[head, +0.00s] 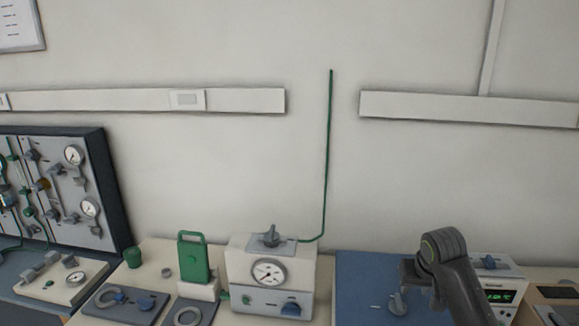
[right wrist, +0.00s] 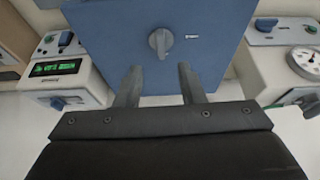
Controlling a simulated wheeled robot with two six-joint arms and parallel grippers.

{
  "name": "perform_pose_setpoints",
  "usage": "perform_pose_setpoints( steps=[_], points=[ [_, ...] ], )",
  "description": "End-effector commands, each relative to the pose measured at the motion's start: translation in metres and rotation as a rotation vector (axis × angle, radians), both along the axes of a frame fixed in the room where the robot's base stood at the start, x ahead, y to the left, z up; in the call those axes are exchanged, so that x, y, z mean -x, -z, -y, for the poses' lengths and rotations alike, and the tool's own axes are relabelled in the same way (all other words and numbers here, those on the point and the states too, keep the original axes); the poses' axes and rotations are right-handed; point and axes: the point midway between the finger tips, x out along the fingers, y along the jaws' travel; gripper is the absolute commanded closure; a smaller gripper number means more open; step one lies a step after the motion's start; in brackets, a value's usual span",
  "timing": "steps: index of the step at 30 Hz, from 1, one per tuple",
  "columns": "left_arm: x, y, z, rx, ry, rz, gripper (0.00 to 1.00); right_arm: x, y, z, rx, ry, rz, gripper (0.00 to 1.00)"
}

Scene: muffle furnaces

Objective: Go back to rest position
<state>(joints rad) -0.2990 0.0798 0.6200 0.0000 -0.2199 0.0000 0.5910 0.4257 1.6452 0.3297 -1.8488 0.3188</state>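The blue furnace (head: 362,275) stands at the lower right in the head view, with a grey knob (head: 397,303) on its blue panel. In the right wrist view the blue panel (right wrist: 115,30) and its knob (right wrist: 160,42) lie beyond my fingertips. My right gripper (right wrist: 157,75) is open, its two fingers apart with nothing between them. In the head view my right arm comes in from the lower right and covers part of the furnace; its gripper is mostly hidden there. My left gripper is not in view.
A cream box with a gauge (head: 268,272) and a thin green pipe (head: 328,150) stand left of the furnace. A unit with a green display (head: 500,296) is to its right. A valve panel (head: 60,185) is at the far left.

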Motion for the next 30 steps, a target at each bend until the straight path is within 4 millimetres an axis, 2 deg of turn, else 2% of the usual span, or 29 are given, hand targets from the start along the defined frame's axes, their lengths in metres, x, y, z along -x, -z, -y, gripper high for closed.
perform_pose_setpoints(
  steps=[1, 6, 9, 13, 16, 21, 24, 30],
  points=[
    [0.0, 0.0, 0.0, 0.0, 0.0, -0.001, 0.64, 0.016, 0.022, -0.003, 0.004, -0.014, -0.013, 0.65],
    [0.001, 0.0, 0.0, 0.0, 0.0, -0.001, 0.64, 0.076, 0.078, -0.012, 0.024, -0.064, -0.03, 0.65],
    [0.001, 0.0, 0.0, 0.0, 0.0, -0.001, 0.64, 0.114, 0.104, -0.016, 0.034, -0.088, -0.038, 0.65],
    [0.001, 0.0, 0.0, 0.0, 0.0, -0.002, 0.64, 0.166, 0.129, -0.022, 0.044, -0.111, -0.045, 0.65],
    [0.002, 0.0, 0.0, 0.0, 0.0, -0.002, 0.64, 0.208, 0.141, -0.026, 0.051, -0.123, -0.05, 0.65],
    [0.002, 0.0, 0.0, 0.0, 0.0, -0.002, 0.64, 0.273, 0.149, -0.031, 0.068, -0.129, -0.056, 0.65],
    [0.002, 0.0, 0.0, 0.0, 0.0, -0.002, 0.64, 0.302, 0.148, -0.033, 0.078, -0.128, -0.059, 0.65],
    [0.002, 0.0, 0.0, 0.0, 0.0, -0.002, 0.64, 0.346, 0.141, -0.034, 0.098, -0.121, -0.066, 0.65]
  ],
)
